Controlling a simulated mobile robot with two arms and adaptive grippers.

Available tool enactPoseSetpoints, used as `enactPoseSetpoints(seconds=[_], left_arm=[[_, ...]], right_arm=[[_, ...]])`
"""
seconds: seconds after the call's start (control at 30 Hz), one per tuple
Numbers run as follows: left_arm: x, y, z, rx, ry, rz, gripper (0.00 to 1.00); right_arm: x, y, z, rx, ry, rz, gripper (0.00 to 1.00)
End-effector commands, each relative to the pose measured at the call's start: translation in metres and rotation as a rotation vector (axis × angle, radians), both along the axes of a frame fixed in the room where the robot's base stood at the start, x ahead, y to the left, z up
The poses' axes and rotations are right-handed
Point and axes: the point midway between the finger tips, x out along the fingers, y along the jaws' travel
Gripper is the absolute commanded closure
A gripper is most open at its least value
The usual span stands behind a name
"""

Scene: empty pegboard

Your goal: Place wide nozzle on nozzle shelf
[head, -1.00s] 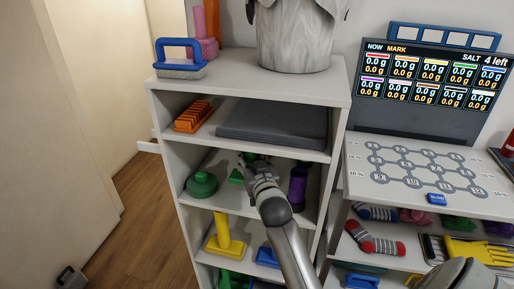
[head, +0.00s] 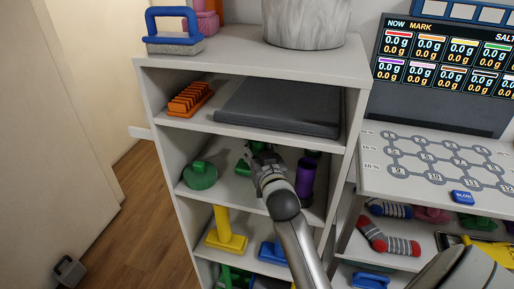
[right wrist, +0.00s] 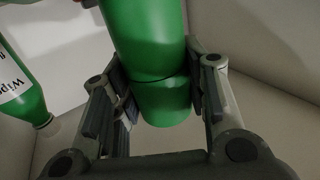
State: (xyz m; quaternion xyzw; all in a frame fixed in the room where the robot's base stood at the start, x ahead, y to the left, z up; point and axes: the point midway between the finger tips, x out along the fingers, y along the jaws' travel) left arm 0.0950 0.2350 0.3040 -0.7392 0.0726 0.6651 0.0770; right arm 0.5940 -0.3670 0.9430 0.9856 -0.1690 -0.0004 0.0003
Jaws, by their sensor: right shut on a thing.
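My right gripper (head: 258,158) reaches into the second compartment from the top of the white shelf unit (head: 355,72). In the right wrist view, its two fingers are shut on a green cylindrical piece (right wrist: 145,40) with a seam and a narrower rounded end towards the wrist. I cannot tell whether this is the wide nozzle. A green round-based piece (head: 200,177) stands to the left in that compartment, and a dark purple bottle (head: 306,178) to the right. My left gripper is not in view.
A grey slab (head: 283,107) and an orange rack (head: 190,98) lie in the compartment above. A yellow piece (head: 226,235) and a blue piece (head: 270,252) are below. In the wrist view, a green labelled bottle (right wrist: 22,95) stands at the left.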

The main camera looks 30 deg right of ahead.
Motion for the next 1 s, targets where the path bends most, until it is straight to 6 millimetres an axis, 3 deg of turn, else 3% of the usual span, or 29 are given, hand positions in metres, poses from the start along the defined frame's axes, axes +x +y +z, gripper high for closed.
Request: enactPoseSetpoints(seconds=[0.17, 0.2, 0.33, 0.7, 0.87, 1.0], left_arm=[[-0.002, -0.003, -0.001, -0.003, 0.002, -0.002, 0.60], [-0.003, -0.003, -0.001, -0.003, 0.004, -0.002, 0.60], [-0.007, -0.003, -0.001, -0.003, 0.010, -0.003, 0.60], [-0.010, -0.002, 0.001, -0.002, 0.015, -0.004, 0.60], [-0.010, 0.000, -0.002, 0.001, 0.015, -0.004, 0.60], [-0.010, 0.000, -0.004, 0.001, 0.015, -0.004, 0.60]], right_arm=[[0.000, 0.000, -0.003, 0.000, -0.001, 0.000, 1.00], [0.000, 0.000, -0.003, 0.000, 0.000, 0.000, 0.54], [0.000, 0.000, -0.003, 0.000, 0.000, 0.000, 0.38], [0.000, 0.000, 0.003, -0.001, -0.003, 0.000, 0.38], [-0.018, 0.007, -0.001, 0.002, 0.002, 0.001, 0.38], [-0.046, 0.016, -0.002, 0.003, 0.001, 0.000, 0.38]])
